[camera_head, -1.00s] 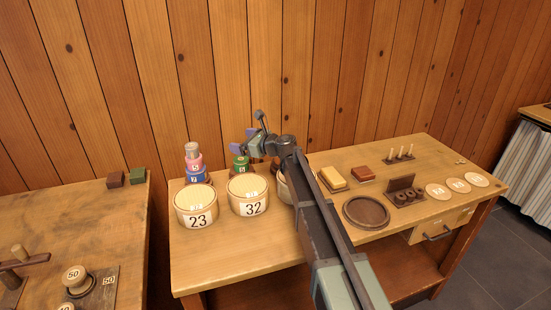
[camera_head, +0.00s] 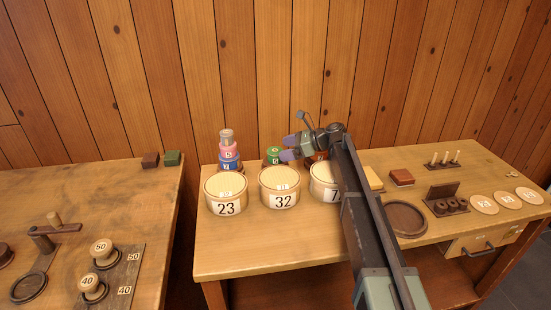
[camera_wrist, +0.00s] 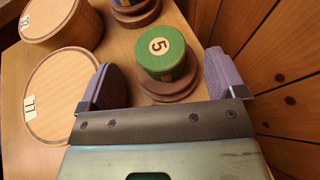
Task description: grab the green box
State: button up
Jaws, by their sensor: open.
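A green round box marked 5 (camera_head: 274,153) stands on a brown round base at the back of the middle table. In the wrist view the green round box (camera_wrist: 161,52) lies ahead between my open fingers, apart from both. My gripper (camera_head: 289,148) is open and empty, just right of that box in the head view; its two purple fingers also show in the wrist view (camera_wrist: 165,78). A small green cube (camera_head: 172,157) sits on the left table beside a brown cube (camera_head: 150,160), far from my gripper.
A pink and blue stack (camera_head: 229,160) stands left of the green round box. Round lidded boxes marked 23 (camera_head: 227,207) and 32 (camera_head: 283,200) stand in front, with a third partly behind my arm. The plank wall (camera_wrist: 285,80) is close on the right in the wrist view.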

aim_at(277, 150)
jog(key=b+x, duration=0.1)
jog(key=x, duration=0.4)
jog(key=shift+d, duration=0.1)
jog(key=c, duration=1)
jog(key=shift+r, duration=0.15)
notch_tip(277, 150, up, 20)
jog(key=p, duration=2)
